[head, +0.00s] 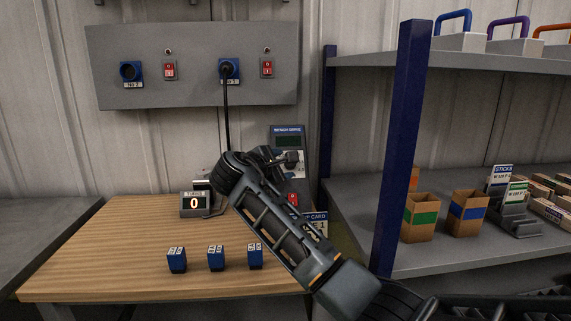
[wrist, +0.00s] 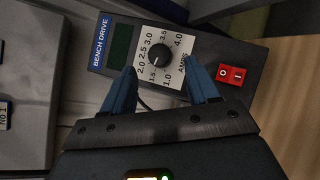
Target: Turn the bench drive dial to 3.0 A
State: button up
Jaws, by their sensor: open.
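The grey bench drive (wrist: 98,65) with its blue label fills the middle of the wrist view; it also shows behind my arm in the head view (head: 287,130). Its round black dial (wrist: 159,58) sits on a white scale marked from 1.0 to 4.0 AMPS. A small light mark on the dial seems to point toward the 1.5 side, but the exact reading is unclear. My gripper (wrist: 159,66) is open, with its blue fingers spread on either side of the dial. In the head view my gripper (head: 284,159) is in front of the drive. Contact with the dial cannot be told.
The drive's red switch (wrist: 231,74) is right of the fingers, and its display (wrist: 121,46) is dark. A display reading 0 (head: 195,204) and several blue blocks (head: 216,258) stand on the wooden bench (head: 110,240). A cable hangs from the wall panel (head: 195,85). Shelves (head: 350,190) stand right.

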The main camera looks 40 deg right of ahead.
jog(key=shift+x, duration=1.95)
jog(key=shift+c, duration=0.3)
jog(key=c, duration=1)
jog(key=shift+o, duration=0.2)
jog(key=shift+r, duration=0.1)
